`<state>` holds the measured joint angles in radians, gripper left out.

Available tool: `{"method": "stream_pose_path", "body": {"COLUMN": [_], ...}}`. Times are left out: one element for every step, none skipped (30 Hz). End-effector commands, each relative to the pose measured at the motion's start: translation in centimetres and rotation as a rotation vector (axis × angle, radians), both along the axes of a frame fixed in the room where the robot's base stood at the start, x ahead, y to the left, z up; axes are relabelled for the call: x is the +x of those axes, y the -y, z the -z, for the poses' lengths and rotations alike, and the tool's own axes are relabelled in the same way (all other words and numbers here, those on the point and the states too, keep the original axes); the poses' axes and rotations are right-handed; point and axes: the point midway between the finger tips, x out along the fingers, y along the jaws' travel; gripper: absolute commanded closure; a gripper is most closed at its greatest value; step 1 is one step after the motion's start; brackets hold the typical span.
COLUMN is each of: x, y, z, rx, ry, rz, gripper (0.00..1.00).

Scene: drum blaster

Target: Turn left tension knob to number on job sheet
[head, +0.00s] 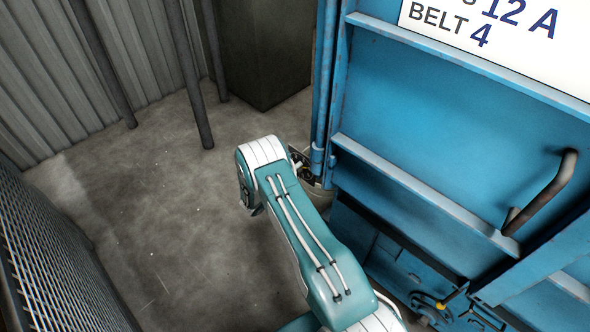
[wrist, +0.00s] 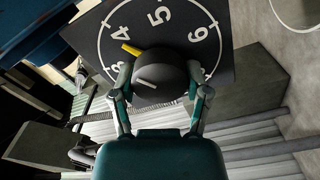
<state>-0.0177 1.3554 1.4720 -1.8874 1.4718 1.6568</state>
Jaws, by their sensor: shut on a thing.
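The job sheet (head: 555,60) is cut off at the top right of the head view. It shows "12 A" and, below, "BELT 4". In the wrist view a round black knob (wrist: 157,80) sits on a dark dial plate (wrist: 235,75) with white numbers. A yellow pointer (wrist: 131,48) at the knob's upper left points close to the 4. A short pale line marks the knob's face. My gripper (wrist: 160,70) is shut on the knob, one finger on each side. The head view hides the knob and dial behind the machine and my arm.
A blue machine panel (head: 430,130) with a dark bent handle (head: 545,190) fills the right of the head view. A mesh panel (head: 50,255) stands at the left, with poles (head: 188,75) and a dark cabinet (head: 265,50) behind. Bare concrete floor (head: 160,220) lies between.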

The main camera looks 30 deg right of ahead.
Motion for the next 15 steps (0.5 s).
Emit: {"method": "stream_pose_path", "body": {"x": [-0.18, -0.19, -0.20, -0.21, -0.21, -0.24, -0.24, -0.26, -0.26, -0.28, -0.29, -0.29, -0.30, -0.31, -0.33], "y": [0.11, 0.11, 0.12, 0.12, 0.12, 0.12, 0.12, 0.13, 0.13, 0.14, 0.14, 0.14, 0.14, 0.15, 0.14], "z": [0.42, 0.42, 0.44, 0.45, 0.46, 0.47, 0.49, 0.49, 0.51, 0.51, 0.53, 0.54, 0.54, 0.56, 0.56], "rx": [0.015, 0.020, 0.026, 0.029, 0.033, 0.037, 0.041, 0.043, 0.045, 0.047, 0.048, 0.049, 0.050, 0.050, 0.051], "ry": [0.014, 0.026, 0.042, 0.052, 0.061, 0.073, 0.079, 0.085, 0.092, 0.097, 0.099, 0.102, 0.104, 0.105, 0.107], "rz": [0.000, 0.000, 0.000, 0.000, 0.001, 0.001, 0.001, 0.001, 0.001, 0.001, 0.001, 0.001, 0.001, 0.001, 0.001], "gripper": [0.86, 0.86, 0.86, 0.86, 0.86, 0.86, 0.86, 0.86, 0.86, 0.86, 0.86, 0.86, 0.86, 0.86, 0.86]}}
